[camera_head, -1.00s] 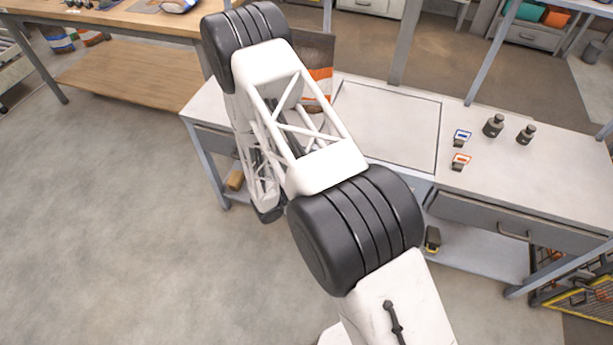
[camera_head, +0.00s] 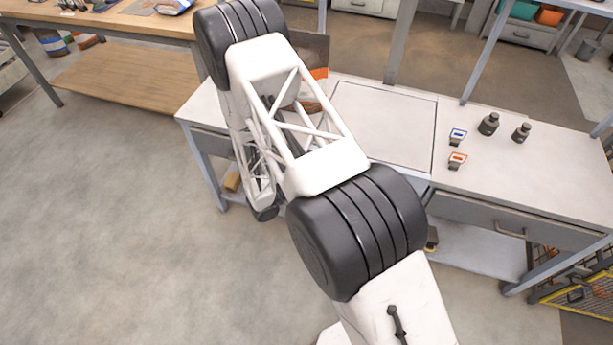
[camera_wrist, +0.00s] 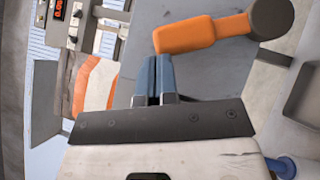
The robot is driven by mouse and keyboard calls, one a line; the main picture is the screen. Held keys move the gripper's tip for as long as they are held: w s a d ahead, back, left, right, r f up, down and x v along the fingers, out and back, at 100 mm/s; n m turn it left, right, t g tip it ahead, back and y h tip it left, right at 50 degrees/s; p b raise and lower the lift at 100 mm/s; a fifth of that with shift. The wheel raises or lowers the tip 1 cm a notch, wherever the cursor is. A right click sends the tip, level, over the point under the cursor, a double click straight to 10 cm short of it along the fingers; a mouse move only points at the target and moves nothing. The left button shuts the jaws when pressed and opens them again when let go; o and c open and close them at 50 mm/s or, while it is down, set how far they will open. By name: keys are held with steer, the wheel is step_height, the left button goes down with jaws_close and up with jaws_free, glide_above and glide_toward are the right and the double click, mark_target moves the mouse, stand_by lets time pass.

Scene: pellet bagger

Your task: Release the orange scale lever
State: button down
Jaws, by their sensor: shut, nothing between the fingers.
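The orange scale lever (camera_wrist: 200,36) shows in the wrist view, joined at its right end to a dark round pivot (camera_wrist: 270,18). My gripper (camera_wrist: 154,60) is shut and empty. Its blue fingertips point up at the left end of the lever, very close to it; I cannot tell whether they touch. In the head view, my arm's links block the lever and gripper.
An orange-and-white bag (camera_wrist: 97,85) stands left of the fingers in the wrist view, near a red-digit display (camera_wrist: 60,9). In the head view, the bench (camera_head: 560,170) holds two dark weights (camera_head: 488,124) and two small blue and orange-framed items (camera_head: 457,160).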

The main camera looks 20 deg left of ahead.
steer(key=shift+d+r, duration=0.1)
steer(key=shift+r, duration=0.05)
steer(key=d+r+m+g+y, duration=0.3)
steer(key=d+m+g+y, duration=0.2)
steer(key=d, duration=0.6)
steer(key=shift+d+m+y, duration=0.15)
steer(key=shift+m+y, duration=0.15)
steer(key=shift+m, duration=1)
stand_by(0.5)
